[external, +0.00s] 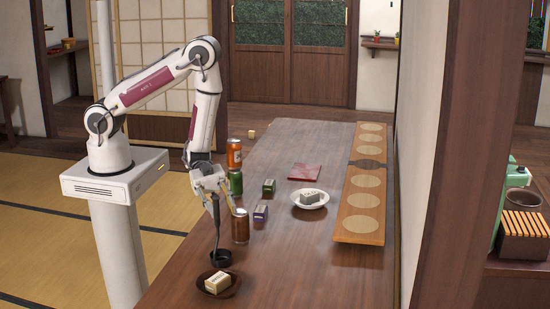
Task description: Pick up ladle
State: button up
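The black ladle (217,228) is nearly upright at the near left part of the dark wooden table. Its dark round bowl (221,258) is at the bottom, close to the tabletop; I cannot tell whether it touches. My gripper (216,199) points down at the top of the ladle's handle, with the handle's upper end between or just in front of the fingers. The view is too small to tell whether the fingers are closed on it.
A brown can (240,226) stands just right of the ladle. A dark bowl with a pale block (217,283) is in front. Small boxes and a white plate (310,199) lie to the right.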

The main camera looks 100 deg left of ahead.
aim_at(218, 224)
jog(key=shift+s+d+n+t+h, duration=0.2)
jog(key=shift+s+h, duration=0.25)
jog(key=shift+s, duration=0.2)
jog(key=shift+s+d+n+t+h, duration=0.1)
jog(key=shift+s+d+n+h, duration=0.1)
jog(key=shift+s+h, duration=0.35)
jog(key=shift+x, duration=1.25)
jog(key=shift+d, duration=0.1)
jog(key=shift+x, duration=2.55)
jog(key=shift+s+d, duration=0.1)
jog(key=shift+s, duration=0.05)
